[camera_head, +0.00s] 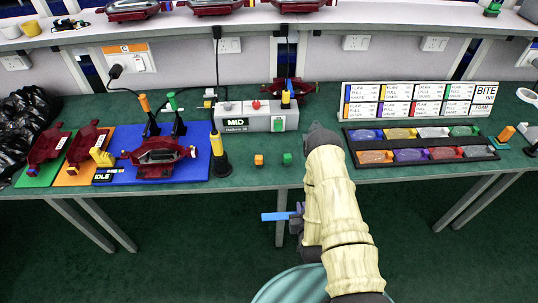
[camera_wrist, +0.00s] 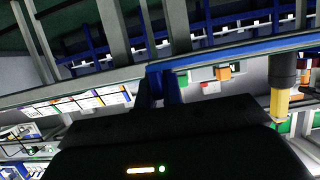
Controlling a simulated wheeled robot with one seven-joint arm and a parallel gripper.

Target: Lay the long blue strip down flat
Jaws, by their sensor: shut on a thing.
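The long blue strip (camera_head: 275,216) shows in the head view as a short bright blue bar, roughly level and pointing left out of my gripper (camera_head: 297,217). My gripper is shut on it, in front of the green table's front edge and apart from the tabletop. The strip's right part is hidden by the gripper. In the wrist view, blue pieces (camera_wrist: 163,82) show just beyond the dark gripper body; I cannot tell which part of them is the strip.
The green table (camera_head: 230,172) has a clear front strip with an orange cube (camera_head: 259,160) and a green cube (camera_head: 287,158). A grey MID block (camera_head: 255,117) stands behind. A black tray (camera_head: 420,143) of coloured lenses lies right.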

